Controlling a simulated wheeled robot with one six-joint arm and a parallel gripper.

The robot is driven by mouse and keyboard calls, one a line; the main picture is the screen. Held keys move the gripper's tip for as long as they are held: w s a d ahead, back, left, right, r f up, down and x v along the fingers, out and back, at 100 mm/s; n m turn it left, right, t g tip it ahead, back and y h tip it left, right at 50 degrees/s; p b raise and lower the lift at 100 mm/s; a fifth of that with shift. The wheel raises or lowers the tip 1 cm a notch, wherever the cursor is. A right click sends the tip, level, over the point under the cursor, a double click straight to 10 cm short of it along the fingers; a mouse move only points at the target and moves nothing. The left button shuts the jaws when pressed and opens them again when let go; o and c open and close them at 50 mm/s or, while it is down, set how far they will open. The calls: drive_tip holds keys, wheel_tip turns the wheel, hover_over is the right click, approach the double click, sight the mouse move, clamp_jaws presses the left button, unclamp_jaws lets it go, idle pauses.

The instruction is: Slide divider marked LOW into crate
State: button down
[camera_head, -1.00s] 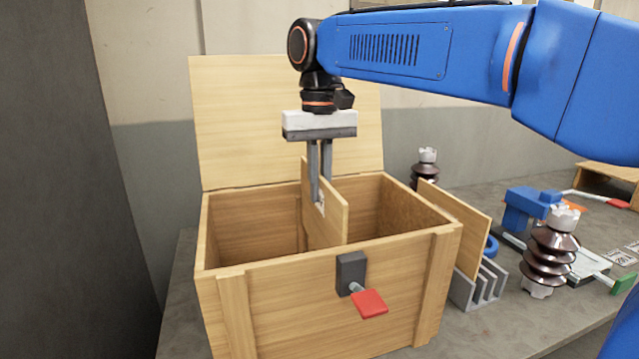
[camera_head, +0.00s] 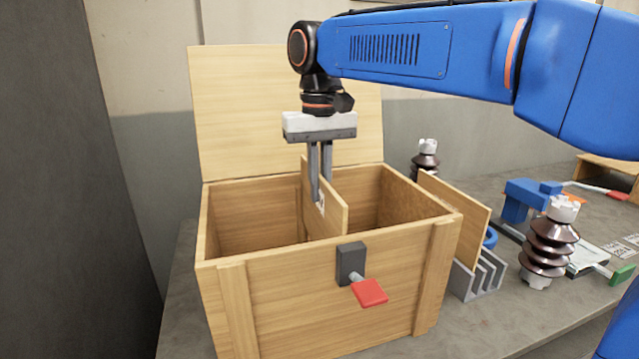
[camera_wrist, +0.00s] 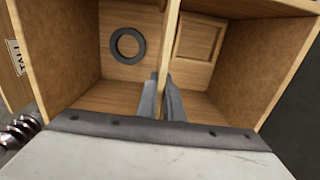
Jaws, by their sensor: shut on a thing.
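The open wooden crate (camera_head: 300,300) stands on the bench with its lid (camera_head: 285,120) raised behind. My gripper (camera_head: 321,195) points down, shut on a thin upright wooden divider (camera_head: 335,218). A finger partly covers its label, so I cannot read it. The divider is partly inside the crate, its upper part above the rim. In the wrist view, my fingertips (camera_wrist: 163,82) pinch the divider (camera_wrist: 172,30), which runs between two sides of the crate (camera_wrist: 60,60). I cannot tell whether its edges sit in the grooves.
A second divider (camera_head: 455,215), marked TALL in the wrist view (camera_wrist: 17,57), stands in a grey rack (camera_head: 480,280) right of the crate. A dark ring (camera_wrist: 128,45) and a square frame (camera_wrist: 198,40) lie inside the crate. A brown insulator (camera_head: 548,250) stands at right.

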drive_tip(key=shift+f, duration=7.15)
drive_tip(key=c, duration=1.8)
unclamp_jaws()
